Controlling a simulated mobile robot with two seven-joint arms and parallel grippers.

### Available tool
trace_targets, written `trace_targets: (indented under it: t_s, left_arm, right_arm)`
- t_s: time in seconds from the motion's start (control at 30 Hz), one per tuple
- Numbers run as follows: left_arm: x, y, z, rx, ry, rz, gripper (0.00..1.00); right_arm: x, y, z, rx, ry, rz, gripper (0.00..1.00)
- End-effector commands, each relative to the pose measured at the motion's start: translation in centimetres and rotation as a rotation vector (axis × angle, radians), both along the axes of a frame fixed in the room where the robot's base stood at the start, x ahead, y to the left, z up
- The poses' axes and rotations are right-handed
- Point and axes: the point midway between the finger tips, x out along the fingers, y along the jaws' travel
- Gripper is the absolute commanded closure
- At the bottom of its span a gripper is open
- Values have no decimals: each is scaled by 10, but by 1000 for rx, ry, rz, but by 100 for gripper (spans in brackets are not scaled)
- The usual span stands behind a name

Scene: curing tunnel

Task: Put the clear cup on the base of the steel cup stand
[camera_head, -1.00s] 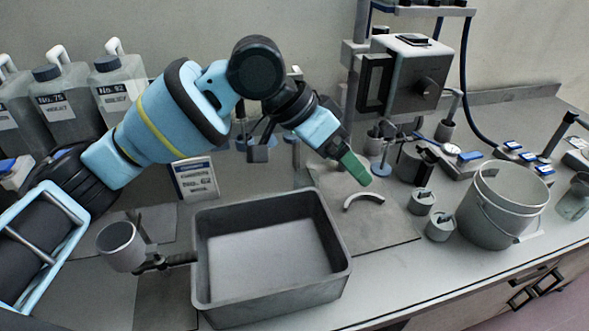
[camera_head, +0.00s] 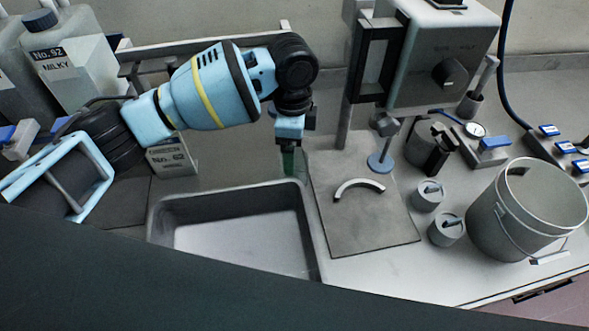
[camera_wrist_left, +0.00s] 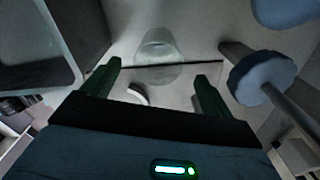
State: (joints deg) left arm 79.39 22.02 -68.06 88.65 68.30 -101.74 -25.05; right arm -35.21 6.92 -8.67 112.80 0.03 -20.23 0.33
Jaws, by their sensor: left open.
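My left gripper (camera_head: 289,160) points down behind the back right corner of the grey basin in the head view. In the left wrist view its two green fingers (camera_wrist_left: 157,72) are apart with nothing between the tips. A clear cup (camera_wrist_left: 158,46) shows just past them, roughly centred, overlapping a dark edge line; its distance is unclear. I cannot make the cup out in the head view. A square grey plate (camera_head: 370,225) with a curved strip (camera_head: 359,187) lies right of the basin; I cannot tell whether it is the cup stand's base. My right gripper is not in view.
The basin (camera_head: 312,240) is left of the plate. A rod on a blue disc (camera_head: 380,163) stands at the plate's back right, close right of my fingers in the wrist view (camera_wrist_left: 258,78). A bucket (camera_head: 510,225) and small weights are further right. A dark shape covers the bottom.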

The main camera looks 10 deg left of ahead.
Motion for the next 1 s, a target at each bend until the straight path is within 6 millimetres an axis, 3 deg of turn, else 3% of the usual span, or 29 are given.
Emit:
trace_targets:
  t_s: [0.13,0.37,0.7,1.0]
  left_arm:
    - [-1,0,-18,1,5,1,14]
    - [-1,0,-24,1,2,1,14]
    - [-3,-1,-67,0,2,2,14]
    - [-3,-1,-72,-1,-1,1,14]
  right_arm:
    - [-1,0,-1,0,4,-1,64]
    - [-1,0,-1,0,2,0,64]
    - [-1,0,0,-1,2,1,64]
    - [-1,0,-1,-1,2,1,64]
